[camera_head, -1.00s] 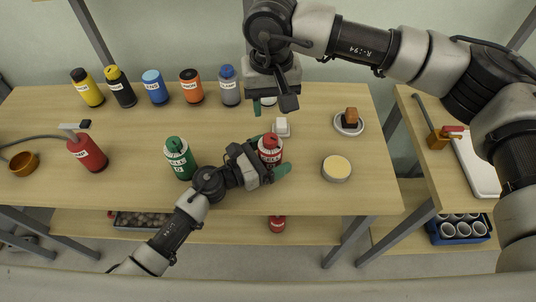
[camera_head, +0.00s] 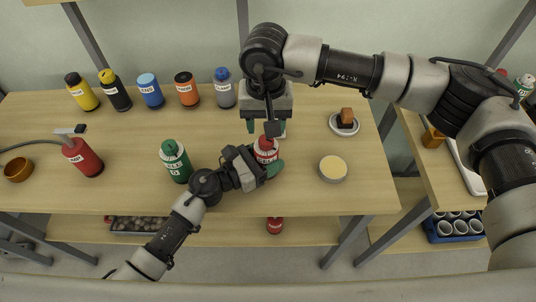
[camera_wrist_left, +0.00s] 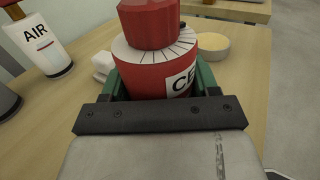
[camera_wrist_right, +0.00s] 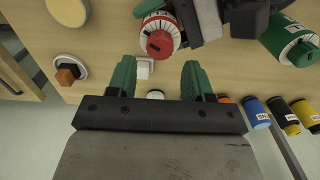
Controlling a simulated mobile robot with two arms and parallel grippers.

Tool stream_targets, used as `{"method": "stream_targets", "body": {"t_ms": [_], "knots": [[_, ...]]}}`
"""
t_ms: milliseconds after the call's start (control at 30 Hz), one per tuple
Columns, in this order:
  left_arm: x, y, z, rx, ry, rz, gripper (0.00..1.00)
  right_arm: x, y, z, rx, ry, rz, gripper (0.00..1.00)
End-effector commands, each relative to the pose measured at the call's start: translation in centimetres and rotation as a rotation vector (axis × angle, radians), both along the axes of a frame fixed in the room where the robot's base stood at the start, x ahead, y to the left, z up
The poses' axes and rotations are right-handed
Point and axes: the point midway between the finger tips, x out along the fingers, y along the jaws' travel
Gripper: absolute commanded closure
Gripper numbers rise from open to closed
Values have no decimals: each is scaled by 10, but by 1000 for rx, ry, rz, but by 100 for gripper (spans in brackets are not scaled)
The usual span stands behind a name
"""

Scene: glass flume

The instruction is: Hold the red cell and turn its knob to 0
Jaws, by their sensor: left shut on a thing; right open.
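The red cell (camera_head: 265,147) stands near the front middle of the table, with my left gripper (camera_head: 262,168) shut around its body. In the left wrist view the cell (camera_wrist_left: 160,78) is upright between the green fingers. Its red knob (camera_wrist_left: 146,22) sits on a white dial (camera_wrist_left: 185,48) with black tick marks; the numbers and knob setting are unreadable. My right gripper (camera_head: 266,127) is open, pointing down just behind the cell. In the right wrist view the knob (camera_wrist_right: 159,43) lies beyond the open fingers (camera_wrist_right: 156,80), apart from them.
A green cell (camera_head: 176,162) stands close left of my left gripper. A white block (camera_wrist_right: 144,68) is near the right fingers. A yellow-topped round dish (camera_head: 333,169) is to the right. Several bottles line the back edge, including a grey AIR bottle (camera_head: 225,92). A red bottle (camera_head: 83,158) stands left.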

Motion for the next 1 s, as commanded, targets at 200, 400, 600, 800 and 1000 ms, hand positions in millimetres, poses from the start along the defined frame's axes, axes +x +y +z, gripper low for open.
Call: {"method": "stream_targets", "body": {"t_ms": [200, 400, 600, 800, 1000], "knots": [[0, 0, 0, 0, 0, 0, 67, 0, 0, -29, -2, 2, -1, 49], [0, 0, 0, 0, 0, 0, 67, 0, 0, -46, -1, 1, 0, 49], [0, 0, 0, 0, 0, 0, 67, 0, 0, -51, 0, 0, 1, 49], [0, 0, 0, 0, 0, 0, 67, 0, 0, -51, 0, 0, 1, 49], [0, 0, 0, 1, 1, 0, 67, 0, 0, -51, -1, 0, 1, 64]]}}
